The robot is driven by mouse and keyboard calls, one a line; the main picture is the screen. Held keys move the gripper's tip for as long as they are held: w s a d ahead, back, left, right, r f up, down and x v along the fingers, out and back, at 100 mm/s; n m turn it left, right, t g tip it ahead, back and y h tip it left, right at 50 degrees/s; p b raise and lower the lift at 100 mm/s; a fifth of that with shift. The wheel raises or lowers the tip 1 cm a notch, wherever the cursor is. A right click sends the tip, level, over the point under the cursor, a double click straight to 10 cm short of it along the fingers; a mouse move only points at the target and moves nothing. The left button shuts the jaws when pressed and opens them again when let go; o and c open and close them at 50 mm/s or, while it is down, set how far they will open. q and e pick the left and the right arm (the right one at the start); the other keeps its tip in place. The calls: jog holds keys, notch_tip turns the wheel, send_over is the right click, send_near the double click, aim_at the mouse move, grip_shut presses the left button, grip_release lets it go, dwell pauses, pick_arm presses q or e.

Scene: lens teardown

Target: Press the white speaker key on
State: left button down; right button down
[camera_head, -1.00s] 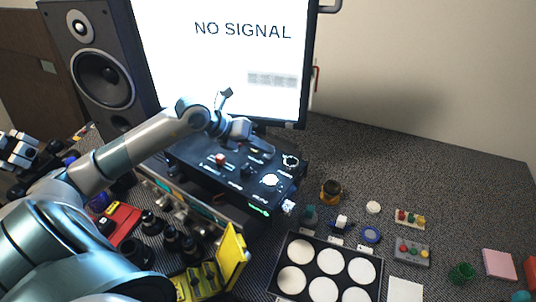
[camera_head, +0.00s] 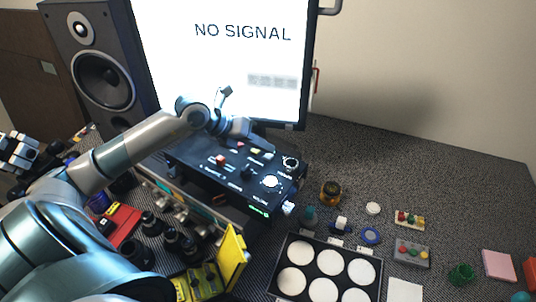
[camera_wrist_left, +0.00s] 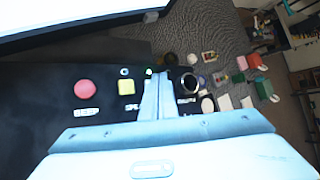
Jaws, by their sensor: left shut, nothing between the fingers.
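A black control box (camera_head: 207,168) stands below the monitor, with small coloured keys along its back part. A yellow key (camera_head: 255,151) and a small pale key (camera_head: 268,155), which may be the white speaker key, lie close to my left gripper (camera_head: 268,144). That gripper is shut and empty, its fingertips just above the back right of the box. In the left wrist view the shut fingers (camera_wrist_left: 157,92) point over the panel, right of a round red key (camera_wrist_left: 85,89) and a square yellow key (camera_wrist_left: 127,87). They hide part of the panel; contact cannot be told.
A monitor (camera_head: 225,60) reading "NO SIGNAL" stands right behind the box, with a tall speaker (camera_head: 98,75) to its left. A black tray (camera_head: 286,262) with white discs and several small parts lie to the right. The back right of the table is clear.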

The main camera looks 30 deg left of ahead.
aim_at(264, 157)
pick_arm(q)
jog(key=shift+r+p, duration=1.3)
jog(key=shift+r, duration=1.65)
